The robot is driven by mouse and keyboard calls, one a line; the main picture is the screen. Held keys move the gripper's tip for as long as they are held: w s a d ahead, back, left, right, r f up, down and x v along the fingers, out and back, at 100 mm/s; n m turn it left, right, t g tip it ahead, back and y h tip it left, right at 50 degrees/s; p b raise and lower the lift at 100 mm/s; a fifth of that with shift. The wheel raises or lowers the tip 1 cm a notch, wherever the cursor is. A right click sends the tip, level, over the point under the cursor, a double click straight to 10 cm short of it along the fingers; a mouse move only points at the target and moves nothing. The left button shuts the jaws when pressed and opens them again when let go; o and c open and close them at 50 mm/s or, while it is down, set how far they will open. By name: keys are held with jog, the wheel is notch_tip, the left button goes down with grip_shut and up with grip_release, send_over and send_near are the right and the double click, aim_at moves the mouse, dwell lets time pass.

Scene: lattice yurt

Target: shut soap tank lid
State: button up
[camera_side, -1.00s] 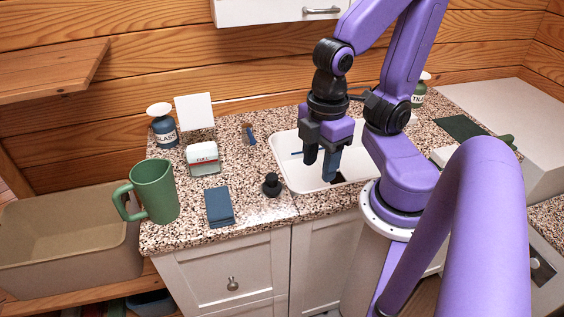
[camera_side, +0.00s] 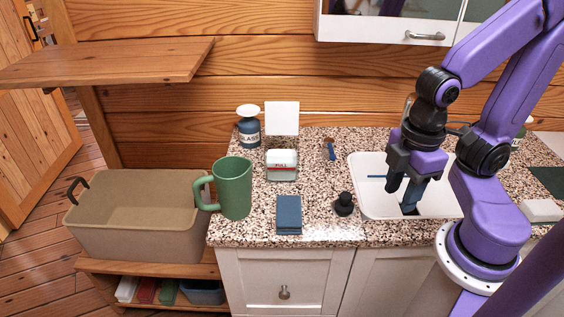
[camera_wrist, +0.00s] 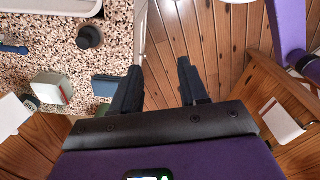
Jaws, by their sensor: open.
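The soap tank (camera_side: 282,172) is a small clear-and-white box with a "FILL" label, standing towards the back of the speckled counter. Its white square lid (camera_side: 281,118) stands raised, nearly upright, behind the box. In the wrist view the tank (camera_wrist: 52,88) is at the left, and the lid (camera_wrist: 12,116) is by the left edge. My gripper (camera_side: 402,192) is over the sink, well to the right of the tank and apart from it. In the wrist view its two dark fingers (camera_wrist: 158,68) are spread with nothing between them.
A green mug (camera_side: 234,188), a dark blue folded cloth (camera_side: 289,214) and a black knobbed stopper (camera_side: 344,205) stand in front of the tank. A labelled bottle (camera_side: 248,132) is left of the lid, a blue-handled brush (camera_side: 330,150) to the right. The sink (camera_side: 368,200) lies further right.

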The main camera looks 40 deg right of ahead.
aim_at(282, 103)
jog(key=shift+c, duration=1.2)
jog(key=w+d+f+m+g+y, duration=0.1)
jog(key=w+m+y, duration=0.5)
jog(key=w+m, duration=0.55)
jog(key=w+d+f+m+g+y, duration=0.1)
jog(key=w+m+g+y, duration=0.1)
jog(key=w+m+y, duration=0.7)
jog(key=w+d+f+m+t+h, duration=0.1)
jog(key=w+d+m+t, duration=0.4)
jog(key=d, duration=0.3)
jog(key=w+d+f+m+t+h, duration=0.1)
jog(key=w+d+m+t, duration=0.35)
jog(key=d+m, duration=0.35)
jog(key=w+d+f+m+t+h, duration=0.1)
jog(key=w+d+m+t, duration=0.4)
jog(key=d, duration=0.4)
jog(key=shift+m+t, duration=0.45)
jog(key=shift+t, duration=0.1)
jog(key=x, duration=1.1)
jog(key=s+a+x, duration=0.1)
jog(key=x, duration=0.4)
jog(key=shift+w+a+r, duration=0.1)
jog(key=shift+a+r, duration=0.05)
jog(key=shift+a, duration=0.15)
grip_shut()
